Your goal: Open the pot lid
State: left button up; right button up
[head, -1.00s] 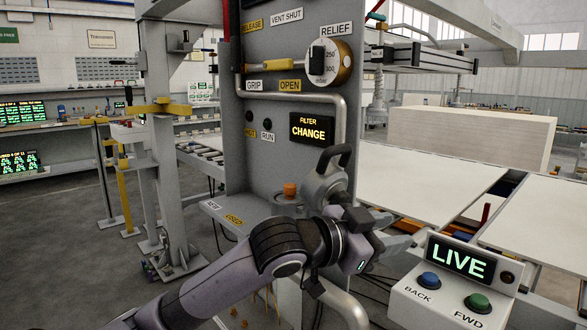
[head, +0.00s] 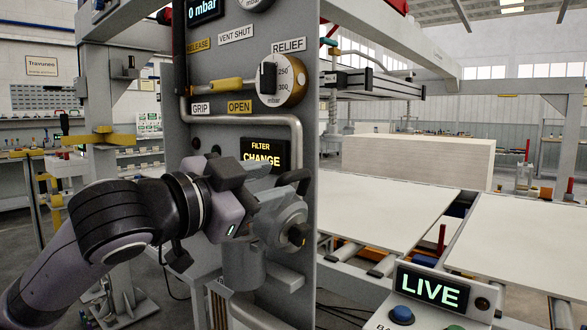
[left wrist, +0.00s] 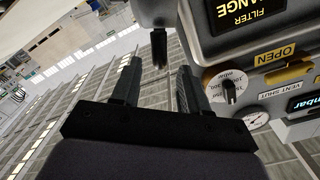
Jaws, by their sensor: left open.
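The grey filter pot (head: 243,268) stands in front of the panel, below the FILTER CHANGE display. Its lid (head: 285,215) is on top, with a black loop handle (head: 293,179) at the upper right; part of the pot is hidden by my gripper. My left gripper (head: 266,205) comes in from the left, right up at the lid. In the left wrist view its two dark fingers (left wrist: 159,66) are apart, with a dark bar (left wrist: 158,45), probably the handle, just beyond the tips. I cannot tell whether they touch it. My right gripper is not in view.
The grey panel (head: 225,60) with a RELIEF dial (head: 281,80), a yellow lever (head: 226,84) and pipework rises right behind the lid. A LIVE box (head: 432,290) stands at the lower right. White boards (head: 380,200) lie on rollers beyond it.

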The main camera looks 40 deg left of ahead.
aim_at(282, 178)
pick_arm(q)
jog(key=w+p, duration=0.2)
jog(key=p, duration=0.1)
jog(key=shift+r, duration=0.25)
jog(key=w+p, duration=0.1)
jog(key=p, duration=0.2)
jog(key=shift+w+d+f, duration=0.1)
jog(key=shift+w+d, duration=0.05)
jog(key=shift+w, duration=0.05)
jog(key=shift+w+f, duration=0.15)
jog(key=shift+w, duration=1.05)
grip_shut()
